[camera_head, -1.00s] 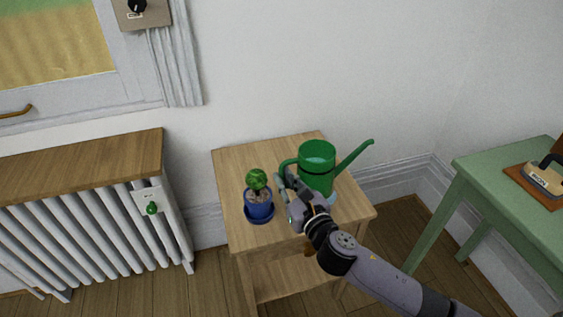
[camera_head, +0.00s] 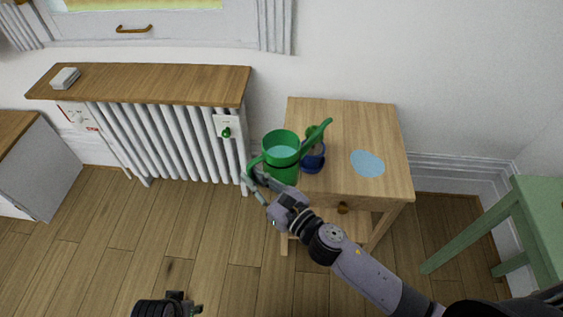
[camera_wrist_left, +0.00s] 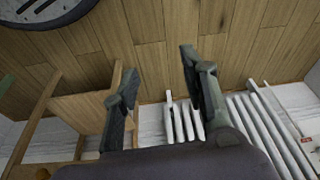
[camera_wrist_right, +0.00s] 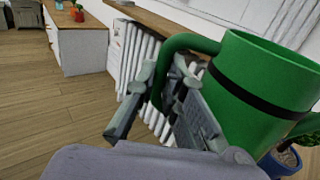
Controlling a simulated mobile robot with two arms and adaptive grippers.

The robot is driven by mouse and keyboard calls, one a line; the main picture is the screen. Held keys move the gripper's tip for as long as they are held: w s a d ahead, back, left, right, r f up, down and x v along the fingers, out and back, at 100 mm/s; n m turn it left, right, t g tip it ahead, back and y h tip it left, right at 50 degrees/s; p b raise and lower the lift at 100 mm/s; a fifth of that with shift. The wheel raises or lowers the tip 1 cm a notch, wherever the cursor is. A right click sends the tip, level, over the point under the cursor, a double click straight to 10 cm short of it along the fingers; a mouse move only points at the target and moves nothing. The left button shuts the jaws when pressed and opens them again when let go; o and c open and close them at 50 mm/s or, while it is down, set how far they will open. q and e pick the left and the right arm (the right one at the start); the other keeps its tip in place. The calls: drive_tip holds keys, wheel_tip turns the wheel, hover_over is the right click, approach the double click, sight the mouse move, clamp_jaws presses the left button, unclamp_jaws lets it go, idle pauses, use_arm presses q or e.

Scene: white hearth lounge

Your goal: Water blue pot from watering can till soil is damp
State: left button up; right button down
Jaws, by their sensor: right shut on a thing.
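The green watering can (camera_head: 282,170) is held by its handle in my right gripper (camera_head: 257,184), at the left edge of the small table. Light blue water shows inside the can. Its spout points right and passes over or in front of the blue pot (camera_head: 315,163), which stands on the table with a green plant. The pot's soil is mostly hidden in the head view. In the right wrist view my fingers (camera_wrist_right: 168,88) are around the can's handle (camera_wrist_right: 182,44), and the blue pot (camera_wrist_right: 273,166) shows beyond the can. My left gripper (camera_wrist_left: 158,75) is open and empty.
A light blue round patch (camera_head: 367,163) lies on the wooden table (camera_head: 385,125), right of the pot. A white radiator (camera_head: 165,140) with a wooden shelf stands left. A green table (camera_head: 545,215) is at right. The floor between radiator and table front is clear.

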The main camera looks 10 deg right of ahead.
use_arm(q)
drive_tip(key=s+a+f+g, duration=0.1)
drive_tip(key=s+f, duration=0.5)
drive_tip(key=f, duration=0.5)
drive_tip(key=s+a+f, duration=0.1)
drive_tip(key=s+f, duration=0.4)
drive_tip(key=f, duration=0.6)
drive_tip(key=s+a+f+g+p, duration=0.1)
drive_tip(key=s+f, duration=0.3)
drive_tip(key=s, duration=0.4)
drive_tip(key=shift+s+a+f, duration=0.2)
drive_tip(key=shift+s, duration=0.2)
use_arm(e)
drive_tip(key=a, duration=0.1)
drive_tip(key=a+y, duration=0.1)
drive_tip(key=a+n+g, duration=0.1)
drive_tip(key=shift+s+r+y, duration=0.2)
drive_tip(key=shift+r+y, duration=0.05)
drive_tip(key=shift+y, duration=0.05)
use_arm(q)
drive_tip(key=shift+r, duration=0.1)
use_arm(e)
drive_tip(key=shift+r, duration=0.15)
use_arm(q)
wheel_tip(320, 180, up, 6)
drive_tip(key=p, duration=0.6)
use_arm(e)
wheel_tip(320, 180, up, 8)
drive_tip(key=m, duration=0.4)
drive_tip(key=shift+t, duration=0.3)
